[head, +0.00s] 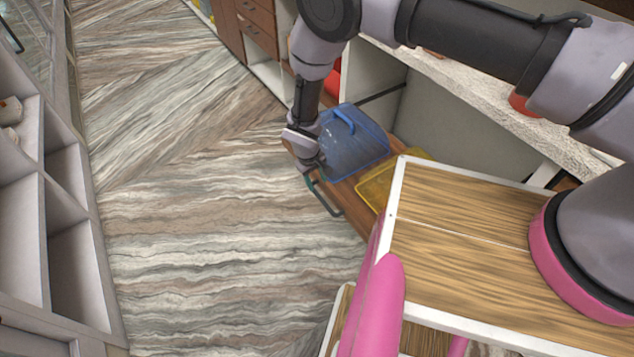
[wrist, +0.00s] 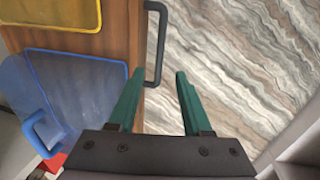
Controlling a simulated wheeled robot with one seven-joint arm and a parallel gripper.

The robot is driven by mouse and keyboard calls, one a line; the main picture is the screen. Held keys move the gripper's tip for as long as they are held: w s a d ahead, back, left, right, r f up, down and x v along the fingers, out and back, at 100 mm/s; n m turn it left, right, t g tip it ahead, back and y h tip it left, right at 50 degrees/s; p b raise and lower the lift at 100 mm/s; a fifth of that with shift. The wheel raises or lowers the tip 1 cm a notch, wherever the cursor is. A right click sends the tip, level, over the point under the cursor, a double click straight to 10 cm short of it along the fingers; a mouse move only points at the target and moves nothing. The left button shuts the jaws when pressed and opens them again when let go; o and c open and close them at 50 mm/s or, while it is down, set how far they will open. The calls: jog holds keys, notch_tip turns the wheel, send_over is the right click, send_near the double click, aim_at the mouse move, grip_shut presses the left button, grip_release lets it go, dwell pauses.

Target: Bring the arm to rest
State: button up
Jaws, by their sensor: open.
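My arm reaches out from the right in the head view and bends down. My gripper (head: 311,180) hangs at the edge of a low wooden surface, close to a dark handle (head: 325,198).
A blue translucent lidded box (head: 358,150) and a yellow one (head: 375,190) lie on the wooden surface (head: 345,190). A white counter (head: 480,95) stands behind. White shelves (head: 75,245) line the left. The marbled floor (head: 200,190) between is clear.

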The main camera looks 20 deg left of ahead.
dwell(0.3)
